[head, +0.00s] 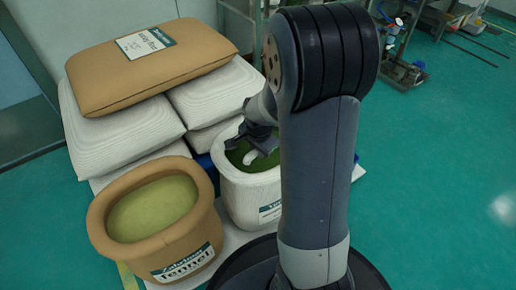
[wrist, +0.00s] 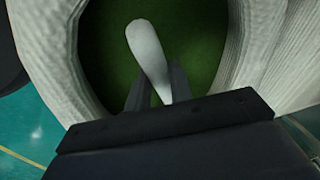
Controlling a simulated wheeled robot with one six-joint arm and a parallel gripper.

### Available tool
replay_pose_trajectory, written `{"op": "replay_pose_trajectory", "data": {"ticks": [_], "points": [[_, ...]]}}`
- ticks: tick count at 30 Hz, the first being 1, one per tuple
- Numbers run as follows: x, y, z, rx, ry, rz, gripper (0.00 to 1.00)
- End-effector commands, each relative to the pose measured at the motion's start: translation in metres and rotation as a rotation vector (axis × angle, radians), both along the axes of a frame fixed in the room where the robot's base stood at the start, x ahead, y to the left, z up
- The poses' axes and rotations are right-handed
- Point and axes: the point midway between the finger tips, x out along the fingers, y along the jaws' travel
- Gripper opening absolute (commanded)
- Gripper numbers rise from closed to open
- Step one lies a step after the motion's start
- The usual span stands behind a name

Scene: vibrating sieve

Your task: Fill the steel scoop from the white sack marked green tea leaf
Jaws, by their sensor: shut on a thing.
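The open white sack (head: 240,192) stands right of the brown sack, holding dark green leaf (head: 236,157). Its front label is partly hidden behind my arm, so I cannot read it whole. My gripper (head: 256,147) points down into the sack's mouth. In the wrist view my gripper (wrist: 155,92) is shut on a smooth pale grey piece of the steel scoop (wrist: 147,48), which sticks out beyond the fingers over the green leaf.
An open brown sack labelled fennel (head: 200,225) stands close at the left. Behind are stacked white sacks (head: 95,130) with a closed brown sack (head: 150,75) on top. The white sack's wall (wrist: 45,50) rises close around my gripper. Green floor (head: 440,190) is clear at right.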

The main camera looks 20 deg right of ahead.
Motion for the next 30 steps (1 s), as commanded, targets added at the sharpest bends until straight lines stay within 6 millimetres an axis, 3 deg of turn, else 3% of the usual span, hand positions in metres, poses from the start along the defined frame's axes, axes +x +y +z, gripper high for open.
{"op": "replay_pose_trajectory", "data": {"ticks": [5, 30], "points": [[0.0, 0.0, 0.005, 0.001, -0.001, -0.001, 0.0], [0.0, 0.0, 0.073, 0.0, -0.001, -0.001, 0.0]]}}
